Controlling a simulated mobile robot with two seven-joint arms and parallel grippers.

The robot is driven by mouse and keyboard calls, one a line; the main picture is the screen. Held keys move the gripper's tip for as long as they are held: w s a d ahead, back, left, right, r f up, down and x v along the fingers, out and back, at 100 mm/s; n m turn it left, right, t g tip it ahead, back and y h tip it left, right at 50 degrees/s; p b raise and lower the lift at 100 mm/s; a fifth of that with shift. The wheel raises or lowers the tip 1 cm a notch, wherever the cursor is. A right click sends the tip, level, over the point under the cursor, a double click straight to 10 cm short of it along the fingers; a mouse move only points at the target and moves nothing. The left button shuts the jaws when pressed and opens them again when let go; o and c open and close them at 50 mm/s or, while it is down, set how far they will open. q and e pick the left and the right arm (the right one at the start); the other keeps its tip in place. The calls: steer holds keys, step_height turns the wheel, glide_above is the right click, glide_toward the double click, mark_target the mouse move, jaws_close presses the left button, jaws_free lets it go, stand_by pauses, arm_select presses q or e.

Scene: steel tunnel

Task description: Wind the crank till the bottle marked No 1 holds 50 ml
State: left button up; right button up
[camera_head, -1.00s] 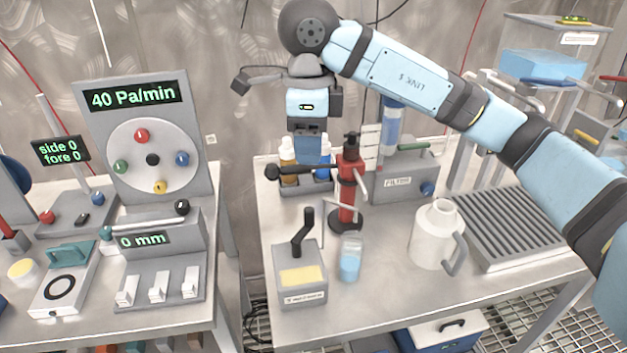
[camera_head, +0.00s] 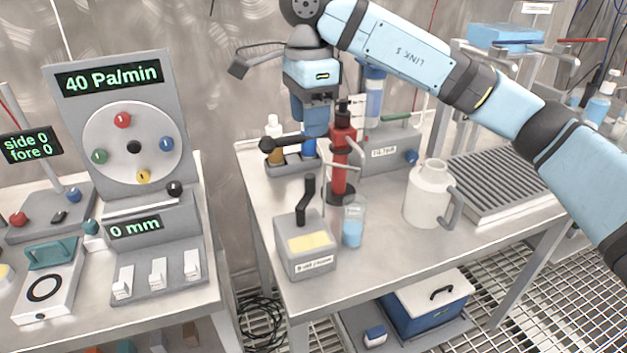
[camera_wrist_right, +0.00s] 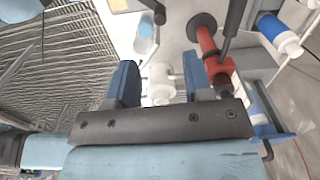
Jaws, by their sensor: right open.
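A grey box (camera_head: 306,245) with a black crank-like handle (camera_head: 306,200) stands at the front of the right bench. A clear vessel with light blue liquid (camera_head: 353,228) stands beside it. Small bottles (camera_head: 274,138) stand behind that arm. I cannot read a No 1 mark or any level. My right gripper (camera_head: 316,125) is open above the bottles, beside the red device. In the right wrist view its blue fingers (camera_wrist_right: 163,78) are apart, with a pale rounded thing showing between them.
A white jug (camera_head: 429,195) and a slatted rack (camera_head: 505,185) stand to the right. A grey filter box (camera_head: 390,150) is behind. The left bench carries a dial panel (camera_head: 120,130) reading 40 Pa/min. A gap separates the benches.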

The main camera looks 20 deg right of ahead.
mark_target(313, 177)
step_height(313, 177, down, 10)
steer(key=shift+f+b, duration=0.25)
steer(key=shift+b, duration=0.85)
steer(key=shift+f, duration=0.8)
arm_select(q)
steer(key=r, duration=0.1)
steer(key=d+r+t+h, duration=0.1)
steer(key=r, duration=0.1)
steer(key=d+r+t+h, duration=0.1)
steer(key=r, duration=0.1)
steer(key=shift+w+r, duration=0.1)
steer(key=shift+w, duration=0.1)
arm_select(e)
jaws_close()
steer(key=shift+s+d+m, duration=0.15)
steer(key=shift+d+m, duration=0.05)
steer(key=shift+m, duration=0.4)
arm_select(q)
steer(key=shift+a+f, duration=0.25)
